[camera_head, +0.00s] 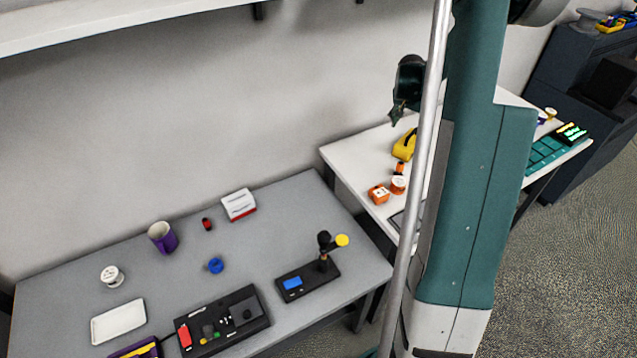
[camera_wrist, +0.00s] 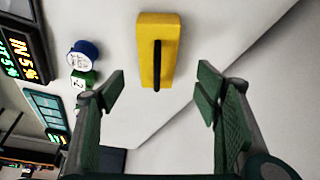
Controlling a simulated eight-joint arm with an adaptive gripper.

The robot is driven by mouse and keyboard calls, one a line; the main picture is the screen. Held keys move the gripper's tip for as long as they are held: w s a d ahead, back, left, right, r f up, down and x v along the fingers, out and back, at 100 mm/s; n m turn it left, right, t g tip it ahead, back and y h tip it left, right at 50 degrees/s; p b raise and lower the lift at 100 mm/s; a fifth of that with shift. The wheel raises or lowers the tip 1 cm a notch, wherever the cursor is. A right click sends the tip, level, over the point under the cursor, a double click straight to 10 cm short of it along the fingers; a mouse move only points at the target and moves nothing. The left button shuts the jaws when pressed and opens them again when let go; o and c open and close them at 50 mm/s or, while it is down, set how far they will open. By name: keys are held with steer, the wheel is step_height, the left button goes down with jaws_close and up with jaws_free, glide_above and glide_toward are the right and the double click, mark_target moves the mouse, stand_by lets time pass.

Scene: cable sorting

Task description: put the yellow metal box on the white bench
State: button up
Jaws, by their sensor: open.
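The yellow metal box (camera_head: 404,146) rests on the white bench (camera_head: 350,156), near its back edge by the wall. In the wrist view the box (camera_wrist: 145,50) shows its yellow top with a long black handle along it. My gripper (camera_head: 396,114) is above the box in the head view, pointing down. In the wrist view my gripper (camera_wrist: 161,84) is open and empty, its fingertips spread wider than the box. The box lies ahead of the fingertips, with no visible contact. My arm hides part of the bench in the head view.
A grey table (camera_head: 255,232) holds several items.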

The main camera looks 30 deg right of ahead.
steer(key=s+a+r+n+t, duration=0.15)
steer(key=a+r, duration=0.45)
steer(key=a, duration=0.6)
steer(key=s+a+r+n+t+y, duration=0.1)
steer(key=s+a+r+n, duration=0.2)
steer(key=a+r, duration=0.55)
steer(key=s+a+r+n+t, duration=0.15)
steer(key=a+r, duration=0.25)
steer(key=a, duration=1)
steer(key=s+a+n+t+y, duration=0.1)
steer(key=s+a+n+y, duration=0.2)
steer(key=s+a, duration=1.8)
steer(key=a+n, duration=0.4)
steer(key=shift+s+a+f, duration=0.2)
steer(key=shift+s+f, duration=0.1)
steer(key=shift+f, duration=0.1)
